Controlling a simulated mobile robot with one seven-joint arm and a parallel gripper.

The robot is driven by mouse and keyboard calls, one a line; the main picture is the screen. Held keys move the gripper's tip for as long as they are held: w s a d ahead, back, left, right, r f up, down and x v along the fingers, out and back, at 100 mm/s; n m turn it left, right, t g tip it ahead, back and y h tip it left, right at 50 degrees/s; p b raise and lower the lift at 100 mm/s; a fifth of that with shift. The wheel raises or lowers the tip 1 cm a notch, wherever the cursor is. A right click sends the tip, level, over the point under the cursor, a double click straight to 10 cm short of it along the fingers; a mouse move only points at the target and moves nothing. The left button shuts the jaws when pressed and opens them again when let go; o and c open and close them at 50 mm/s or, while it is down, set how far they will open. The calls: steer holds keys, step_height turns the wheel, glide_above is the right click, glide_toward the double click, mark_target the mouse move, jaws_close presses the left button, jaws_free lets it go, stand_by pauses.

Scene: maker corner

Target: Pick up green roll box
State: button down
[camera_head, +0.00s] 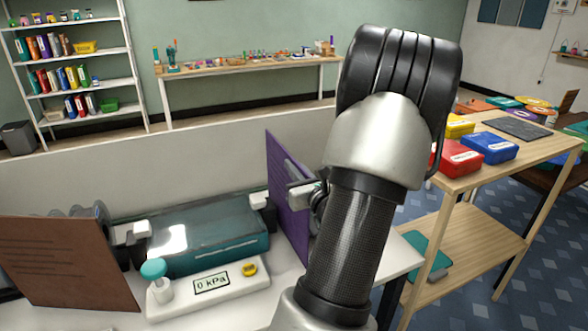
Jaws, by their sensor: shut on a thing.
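No box can be told for certain to be the green roll box. A teal, partly see-through box (215,240) sits behind a white base on the near table, between two white clips. Small green boxes show on the far shelf (108,106) and at the right edge on a brown table (577,128).
A purple upright board (285,196) and a brown one (66,262) flank the teal box. The white base (215,290) reads 0 kPa. A wooden cart (470,180) at the right carries red (457,157), blue (489,146) and yellow (460,124) boxes.

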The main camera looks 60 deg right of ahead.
steer(key=c, duration=2.3)
jaws_free()
steer(key=shift+f, duration=0.15)
steer(key=o, duration=0.4)
steer(key=shift+c, duration=0.2)
